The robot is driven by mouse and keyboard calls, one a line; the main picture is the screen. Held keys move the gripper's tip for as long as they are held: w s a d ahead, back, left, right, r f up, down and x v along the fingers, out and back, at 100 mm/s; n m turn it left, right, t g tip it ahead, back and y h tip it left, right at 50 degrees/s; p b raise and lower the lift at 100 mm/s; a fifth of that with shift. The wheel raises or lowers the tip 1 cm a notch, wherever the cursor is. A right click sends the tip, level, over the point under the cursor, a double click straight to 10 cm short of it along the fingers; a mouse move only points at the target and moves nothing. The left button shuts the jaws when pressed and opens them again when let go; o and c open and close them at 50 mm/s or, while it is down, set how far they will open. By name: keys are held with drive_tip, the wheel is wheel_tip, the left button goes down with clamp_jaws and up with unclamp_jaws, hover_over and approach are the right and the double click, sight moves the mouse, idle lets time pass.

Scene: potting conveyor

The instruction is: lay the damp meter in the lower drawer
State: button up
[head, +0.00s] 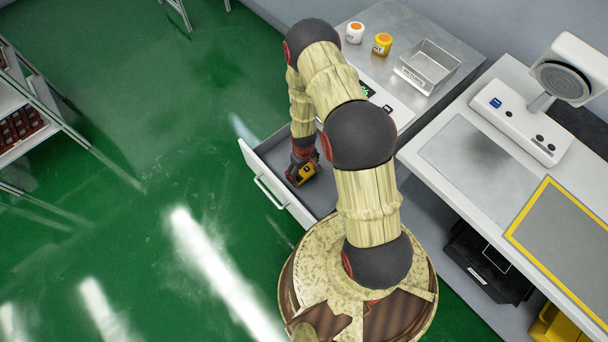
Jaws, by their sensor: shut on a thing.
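A white-fronted drawer (251,158) with a grey inside and a bar handle stands pulled out from the bench. From this view I cannot tell for sure whether it is the lower one. My gripper (303,176) points down into the drawer's opening. It is shut on a small yellow and black thing, which I take to be the damp meter (305,172). The arm and gripper hide part of it, and I cannot tell whether it touches the drawer floor.
The steel bench top (432,22) holds a white jar (355,33), a yellow jar (382,44) and a metal tray (428,68). A white device (520,118) stands on the right bench. A shelf rack (25,125) is at left. Green floor lies clear left of the drawer.

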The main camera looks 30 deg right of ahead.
sight(304, 172)
drive_tip(key=shift+f+b, duration=0.3)
drive_tip(key=shift+f, duration=0.9)
drive_tip(key=shift+f, duration=0.15)
drive_tip(key=o, duration=1.2)
wheel_tip(304, 172, up, 12)
drive_tip(key=p, duration=0.4)
drive_tip(key=shift+s, duration=0.1)
